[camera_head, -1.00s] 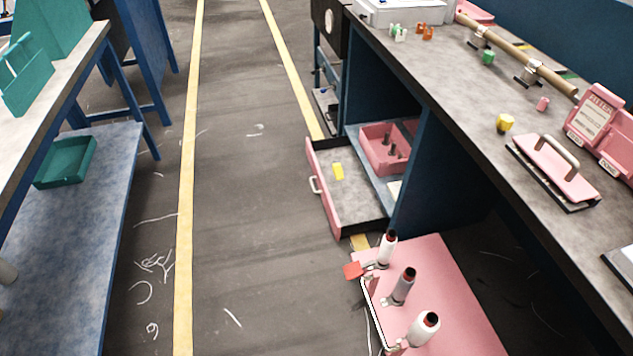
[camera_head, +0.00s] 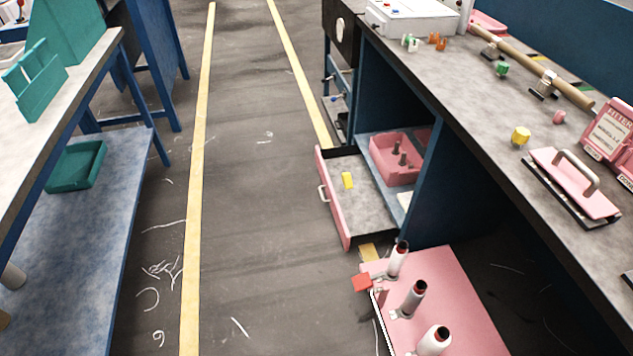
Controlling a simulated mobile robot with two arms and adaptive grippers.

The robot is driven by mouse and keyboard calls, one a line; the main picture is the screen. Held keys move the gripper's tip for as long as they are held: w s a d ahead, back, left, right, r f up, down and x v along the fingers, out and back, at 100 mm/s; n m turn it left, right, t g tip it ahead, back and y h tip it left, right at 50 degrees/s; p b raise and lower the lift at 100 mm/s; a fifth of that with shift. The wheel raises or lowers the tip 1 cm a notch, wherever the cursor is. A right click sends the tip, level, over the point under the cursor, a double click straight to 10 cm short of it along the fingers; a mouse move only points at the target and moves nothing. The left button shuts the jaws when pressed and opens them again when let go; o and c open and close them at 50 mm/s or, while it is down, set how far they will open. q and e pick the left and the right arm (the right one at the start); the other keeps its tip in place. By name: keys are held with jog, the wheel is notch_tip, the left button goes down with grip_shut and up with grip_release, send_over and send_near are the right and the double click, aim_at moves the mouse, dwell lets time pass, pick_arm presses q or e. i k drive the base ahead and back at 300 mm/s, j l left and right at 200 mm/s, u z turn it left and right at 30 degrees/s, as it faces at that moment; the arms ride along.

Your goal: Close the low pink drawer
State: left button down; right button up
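The low pink drawer (camera_head: 333,200) stands pulled out from under the right workbench, into the aisle. Its pink front faces left and bears a pale handle (camera_head: 323,194). Its grey inside is visible, and a small yellow piece (camera_head: 348,180) lies in it. Neither of my grippers shows in the head view.
A pink platform (camera_head: 455,290) with several white-and-dark spools stands just in front of the drawer; a red tab (camera_head: 362,282) sticks out at its left. A pink bin (camera_head: 396,165) sits on the shelf behind the drawer. The aisle floor (camera_head: 250,200) left of the drawer is clear.

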aim_at(361, 215)
jog(key=i+j+u, duration=0.4)
jog(key=i, duration=0.3)
jog(key=i+j+u, duration=0.2)
jog(key=i, duration=0.2)
jog(key=i+z, duration=0.3)
jog(key=i+j+z, duration=0.1)
jog(key=i+z, duration=0.15)
jog(key=i, duration=0.1)
